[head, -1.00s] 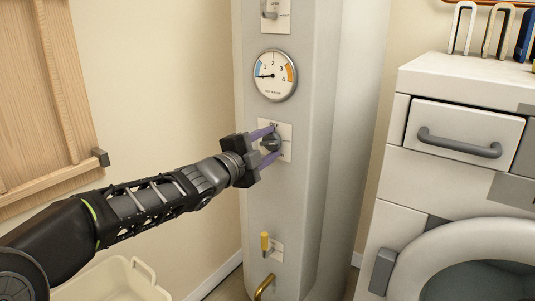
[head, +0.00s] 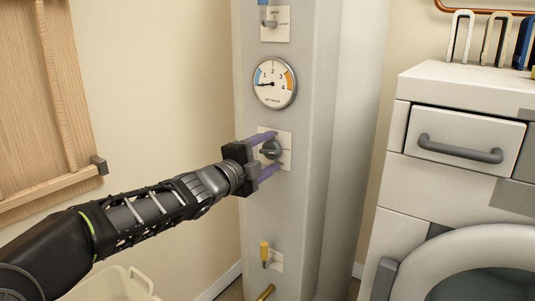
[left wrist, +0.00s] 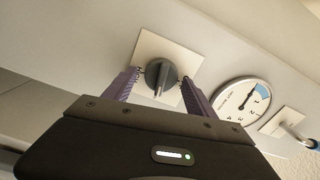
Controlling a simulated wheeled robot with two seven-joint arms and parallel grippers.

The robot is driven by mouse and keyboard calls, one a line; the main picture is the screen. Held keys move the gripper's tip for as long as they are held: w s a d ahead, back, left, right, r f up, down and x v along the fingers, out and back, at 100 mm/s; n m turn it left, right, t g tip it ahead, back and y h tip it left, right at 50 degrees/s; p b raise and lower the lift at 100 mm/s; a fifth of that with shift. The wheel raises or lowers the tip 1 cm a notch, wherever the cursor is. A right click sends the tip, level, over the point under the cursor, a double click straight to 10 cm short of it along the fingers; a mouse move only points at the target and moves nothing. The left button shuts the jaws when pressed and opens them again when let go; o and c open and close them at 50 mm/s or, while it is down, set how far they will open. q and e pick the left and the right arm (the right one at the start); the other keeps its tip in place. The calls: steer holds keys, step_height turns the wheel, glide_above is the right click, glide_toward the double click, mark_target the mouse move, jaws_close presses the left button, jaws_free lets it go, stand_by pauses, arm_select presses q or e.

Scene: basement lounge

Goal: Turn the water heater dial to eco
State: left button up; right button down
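The water heater (head: 307,200) is a tall pale grey cabinet in the middle of the head view. Its dark grey dial (head: 271,149) sits on a white plate (head: 287,136) below a round gauge. The dial also shows in the left wrist view (left wrist: 161,77), with its ridge pointing toward my gripper. My left gripper (head: 272,153) is open, its purple fingers on either side of the dial, with gaps between fingers and dial in the wrist view. My right gripper is not in view.
The gauge (head: 275,84) is above the dial. A white washer-like machine (head: 455,105) stands at right. A wooden shutter (head: 45,100) and a cream bin (head: 115,284) are at left.

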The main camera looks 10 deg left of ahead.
arm_select(q)
steer(key=p+v, duration=0.1)
steer(key=v, duration=0.6)
steer(key=shift+s, duration=0.35)
steer(key=shift+a, duration=0.1)
